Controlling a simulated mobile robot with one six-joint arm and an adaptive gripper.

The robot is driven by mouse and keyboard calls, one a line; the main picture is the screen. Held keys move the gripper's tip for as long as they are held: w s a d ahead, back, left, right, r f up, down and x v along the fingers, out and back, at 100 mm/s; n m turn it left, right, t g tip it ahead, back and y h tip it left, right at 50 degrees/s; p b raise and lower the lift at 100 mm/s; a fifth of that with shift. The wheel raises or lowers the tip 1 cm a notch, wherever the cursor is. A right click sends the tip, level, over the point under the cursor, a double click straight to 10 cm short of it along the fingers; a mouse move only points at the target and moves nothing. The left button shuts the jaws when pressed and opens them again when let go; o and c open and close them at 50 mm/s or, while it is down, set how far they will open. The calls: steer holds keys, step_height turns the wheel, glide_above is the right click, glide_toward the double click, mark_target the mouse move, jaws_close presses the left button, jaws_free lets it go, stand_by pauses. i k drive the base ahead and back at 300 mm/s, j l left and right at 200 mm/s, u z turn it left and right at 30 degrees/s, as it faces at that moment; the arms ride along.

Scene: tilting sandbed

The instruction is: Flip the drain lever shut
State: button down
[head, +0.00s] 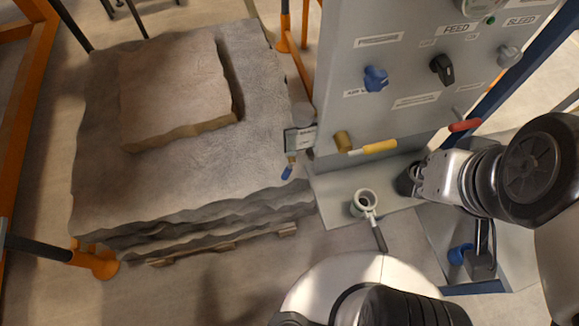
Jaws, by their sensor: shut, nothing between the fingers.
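I cannot read a label that marks the drain lever. A yellow lever (379,147) on a brass fitting (343,141) sticks out sideways low on the grey panel. A red lever (465,125) sits to its right and higher. A pale ring-shaped valve (364,202) with a dark-ended handle (380,238) stands on the grey base plate below the panel. My gripper (403,183) is shut and empty, to the right of that valve and below the yellow lever, apart from both. Its fingertips are dark and small in the head view.
The grey panel (345,95) carries a blue knob (375,78), a black knob (442,68) and a grey knob (508,55). Layered stone blocks (262,110) on a pallet fill the left. A small blue-handled valve (288,171) is at their edge. Open floor (225,285) lies in front.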

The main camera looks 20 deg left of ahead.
mark_target(288, 169)
steer(key=k+l, duration=0.2)
steer(key=k, duration=0.2)
steer(key=u, duration=1.55)
